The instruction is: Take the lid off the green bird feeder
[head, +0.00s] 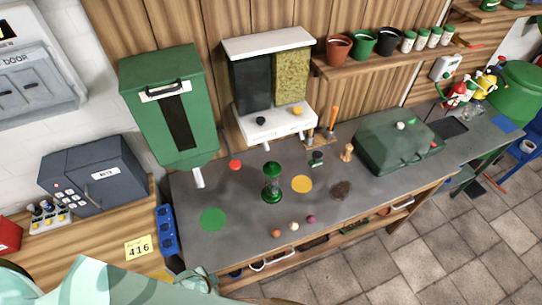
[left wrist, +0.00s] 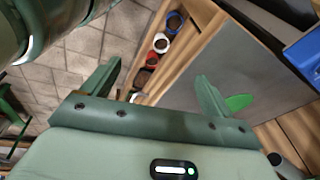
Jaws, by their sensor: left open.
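The green bird feeder (head: 271,190) stands upright on the grey workbench top, with a clear middle section. Its dark green lid (head: 272,168) sits on top of it. My left gripper (left wrist: 157,70) is open and empty in the left wrist view, its two fingers spread apart in front of the workbench's near edge. The feeder is not in that view. In the head view my left arm shows at the bottom left, well short of the feeder. My right gripper is not in view.
The workbench (head: 248,217) holds a green disc (head: 213,219), a yellow disc (head: 302,184), small coloured balls and a green case (head: 399,141). A green dispenser (head: 140,117) and a twin dispenser (head: 252,82) hang behind. Under the bench edge are open shelves with rolls (left wrist: 161,44).

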